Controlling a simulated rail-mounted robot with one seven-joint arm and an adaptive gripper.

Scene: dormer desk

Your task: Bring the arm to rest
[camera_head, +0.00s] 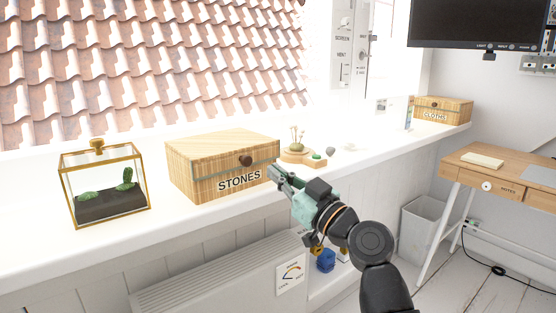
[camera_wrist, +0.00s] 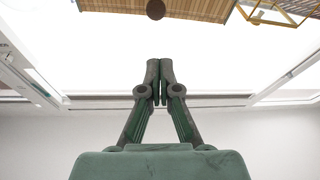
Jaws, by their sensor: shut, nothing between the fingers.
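My gripper (camera_head: 276,173) is shut and empty. In the head view it is in front of the white sill, with its fingertips by the right front of the wooden STONES box (camera_head: 222,165). I cannot tell whether the fingertips touch anything there. In the wrist view my gripper (camera_wrist: 159,65) has its two fingers together. The STONES box with its dark round knob (camera_wrist: 155,9) shows at the top of the wrist view, apart from the fingers.
A glass terrarium (camera_head: 104,187) stands left on the sill (camera_head: 165,222). A small wooden dish with plants (camera_head: 296,153), a grey stone (camera_head: 330,150) and the CLOTHS box (camera_head: 442,109) are further right. A radiator (camera_head: 220,280) is below. A desk (camera_head: 510,178) and a bin (camera_head: 423,228) stand right.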

